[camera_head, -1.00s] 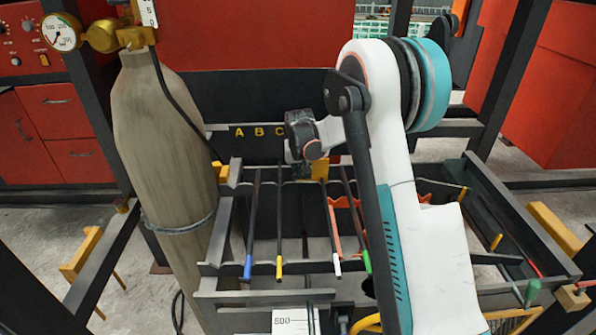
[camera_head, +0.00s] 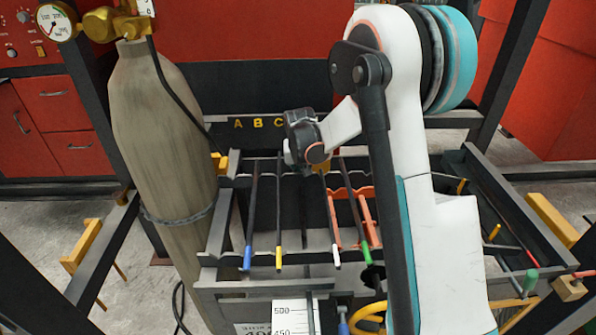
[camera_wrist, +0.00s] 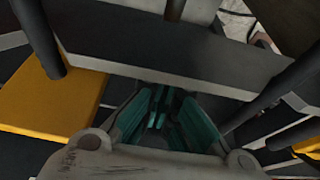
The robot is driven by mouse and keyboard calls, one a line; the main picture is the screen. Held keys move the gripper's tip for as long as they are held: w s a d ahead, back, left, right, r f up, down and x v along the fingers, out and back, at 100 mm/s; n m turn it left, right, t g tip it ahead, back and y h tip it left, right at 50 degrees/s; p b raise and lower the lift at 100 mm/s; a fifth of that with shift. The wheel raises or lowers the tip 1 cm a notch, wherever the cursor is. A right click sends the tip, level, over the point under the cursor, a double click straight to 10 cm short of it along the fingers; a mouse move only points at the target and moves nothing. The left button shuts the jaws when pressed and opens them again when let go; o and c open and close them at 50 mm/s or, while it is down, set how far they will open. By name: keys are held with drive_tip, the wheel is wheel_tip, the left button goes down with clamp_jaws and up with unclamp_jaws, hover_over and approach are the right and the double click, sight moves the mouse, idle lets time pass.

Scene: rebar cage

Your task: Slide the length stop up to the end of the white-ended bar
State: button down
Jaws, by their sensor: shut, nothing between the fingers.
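Several thin dark bars lie side by side in the rack, with coloured near ends. The white-ended bar (camera_head: 336,255) lies between the yellow-ended bar (camera_head: 279,225) and the green-ended bar (camera_head: 365,252). Its far part runs up toward my gripper, which partly covers it. My gripper (camera_head: 304,166) is shut and empty, over the far side of the rack. A yellow block (camera_head: 322,168), possibly the length stop, shows only in part behind it. In the wrist view, my gripper's teal fingers (camera_wrist: 165,112) are close together beside a dark rail; a yellow block (camera_wrist: 45,100) lies to the left.
A blue-ended bar (camera_head: 249,225) lies at the left of the rack. A gas cylinder (camera_head: 160,140) stands close to the rack's left side. A number scale (camera_head: 292,318) hangs at the front. Orange holders (camera_head: 362,192) and the rack's right rail (camera_head: 515,215) flank my arm.

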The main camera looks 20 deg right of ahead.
drive_tip(key=shift+r, duration=0.1)
drive_tip(key=v, duration=1.2)
drive_tip(key=s+a+r+n+t, duration=0.15)
drive_tip(key=s+r, duration=0.25)
drive_tip(key=s, duration=0.4)
drive_tip(key=s+a+r, duration=0.3)
drive_tip(key=s+r, duration=0.2)
drive_tip(key=s, duration=0.3)
drive_tip(key=s+a+f+n+t+y, duration=0.1)
drive_tip(key=s+a+f+n+t, duration=0.1)
drive_tip(key=s, duration=1.5)
drive_tip(key=shift+a+f, duration=0.45)
drive_tip(key=shift+a, duration=0.05)
drive_tip(key=shift+s, duration=0.1)
